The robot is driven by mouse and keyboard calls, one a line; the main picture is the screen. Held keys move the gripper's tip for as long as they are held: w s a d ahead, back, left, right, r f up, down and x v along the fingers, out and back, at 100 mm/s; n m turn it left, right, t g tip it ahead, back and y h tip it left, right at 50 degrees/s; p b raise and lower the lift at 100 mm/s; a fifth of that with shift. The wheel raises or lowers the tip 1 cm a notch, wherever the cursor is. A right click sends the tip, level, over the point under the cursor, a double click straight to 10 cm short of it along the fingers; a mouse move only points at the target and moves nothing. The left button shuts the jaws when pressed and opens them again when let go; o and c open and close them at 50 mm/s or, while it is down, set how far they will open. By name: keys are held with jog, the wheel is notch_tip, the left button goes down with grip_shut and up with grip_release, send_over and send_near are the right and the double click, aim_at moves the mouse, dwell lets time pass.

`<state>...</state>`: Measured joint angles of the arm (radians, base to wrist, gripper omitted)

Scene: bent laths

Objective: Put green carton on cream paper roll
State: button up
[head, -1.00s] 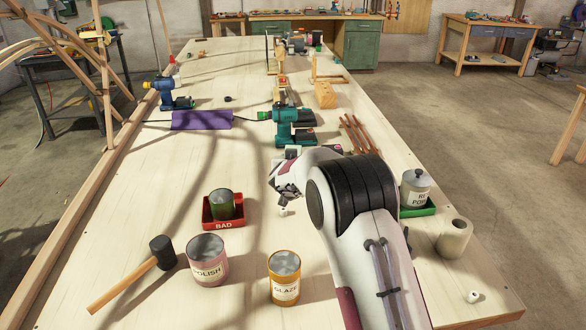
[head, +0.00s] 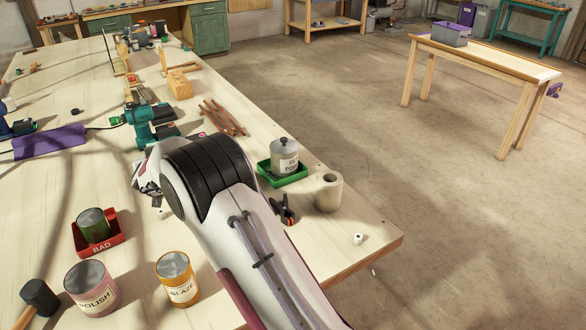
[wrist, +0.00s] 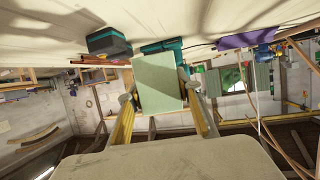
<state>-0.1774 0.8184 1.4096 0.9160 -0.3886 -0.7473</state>
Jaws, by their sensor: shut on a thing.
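The cream paper roll (head: 328,194) stands upright near the right edge of the bench in the head view, its hollow top showing. My gripper (head: 148,185) is to the left of the roll, over the bench, partly hidden by my own arm. In the wrist view the pale green carton (wrist: 158,84) sits between the two fingers, and my gripper is shut on it. The carton cannot be made out in the head view.
A lidded pot (head: 285,155) in a green tray (head: 268,175) stands just behind the roll. A black-and-orange clamp (head: 285,209) lies left of the roll. A red tray (head: 112,241), a polish tin (head: 92,290) and a glaze tin (head: 178,280) are at the left.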

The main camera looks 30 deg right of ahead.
jog(key=s+d+r+m+g+h, duration=0.1)
jog(key=s+d+r+m+h, duration=0.2)
jog(key=d, duration=0.6)
jog(key=s+d+r+h, duration=0.1)
jog(key=s+d+r, duration=0.2)
jog(key=d+r, duration=0.35)
jog(key=s+d+r+m+g+h, duration=0.1)
jog(key=s+d+r+m+h, duration=0.15)
jog(key=d, duration=0.75)
jog(key=s+d+f+m+g+h, duration=0.1)
jog(key=s+d+m+g+h, duration=0.1)
jog(key=s+d, duration=0.5)
jog(key=s+d+m+g+h, duration=0.2)
jog(key=s+d+m+g, duration=0.2)
jog(key=s, duration=1)
jog(key=d, duration=0.3)
jog(key=shift+s+f, duration=0.2)
jog(key=shift+f, duration=0.15)
jog(key=shift+f, duration=0.1)
send_over(329, 178)
jog(key=shift+f, duration=3)
jog(key=shift+f, duration=1.9)
